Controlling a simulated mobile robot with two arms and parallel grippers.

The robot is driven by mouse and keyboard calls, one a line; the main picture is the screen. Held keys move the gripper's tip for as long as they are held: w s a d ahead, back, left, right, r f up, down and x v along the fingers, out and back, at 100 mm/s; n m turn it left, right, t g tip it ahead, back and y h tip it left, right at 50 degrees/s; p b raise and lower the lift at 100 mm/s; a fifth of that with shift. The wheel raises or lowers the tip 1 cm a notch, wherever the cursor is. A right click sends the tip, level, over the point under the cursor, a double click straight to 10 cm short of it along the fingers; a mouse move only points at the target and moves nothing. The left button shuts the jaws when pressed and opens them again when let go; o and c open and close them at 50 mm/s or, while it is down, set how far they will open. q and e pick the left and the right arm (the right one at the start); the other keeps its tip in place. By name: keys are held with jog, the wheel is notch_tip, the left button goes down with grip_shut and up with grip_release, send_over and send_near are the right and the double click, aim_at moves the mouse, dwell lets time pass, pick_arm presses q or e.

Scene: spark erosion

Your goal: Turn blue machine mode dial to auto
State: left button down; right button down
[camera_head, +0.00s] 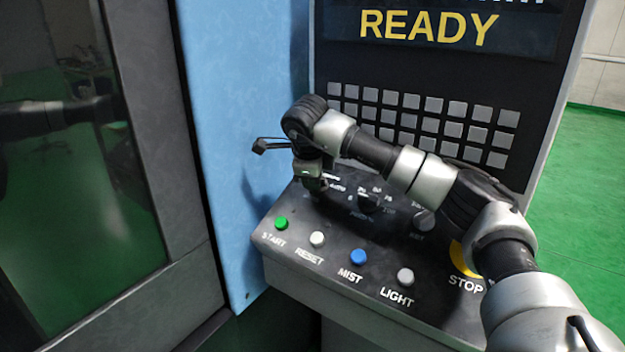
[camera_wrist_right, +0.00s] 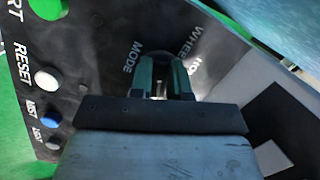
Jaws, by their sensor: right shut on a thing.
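My right gripper (camera_head: 314,186) reaches down onto the back left of the sloping dark control panel (camera_head: 325,275). It is shut on the mode dial, which the gripper hides in the head view. A small printed label that looks like AUTO (camera_head: 337,188) shows just right of the fingers. In the right wrist view the two fingers (camera_wrist_right: 160,72) point at the panel beside the word MODE (camera_wrist_right: 132,57). The dial is mostly covered by the fingers there, so its pointer direction cannot be told. My left gripper is not in view.
A second dark dial (camera_head: 368,203) stands right of my gripper. In front are the green START (camera_head: 281,223), white RESET (camera_head: 317,239), blue MIST (camera_head: 358,257) and grey LIGHT (camera_head: 405,276) buttons. A keypad and READY screen (camera_head: 430,28) rise behind. A blue wall (camera_head: 215,120) stands left.

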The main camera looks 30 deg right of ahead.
jog(key=shift+r, duration=0.1)
jog(key=c, duration=1.1)
grip_release()
jog(key=b+v, duration=0.2)
jog(key=v, duration=0.8)
jog(key=shift+s+a+r, duration=0.1)
jog(key=shift+r, duration=0.25)
jog(key=shift+f, duration=0.15)
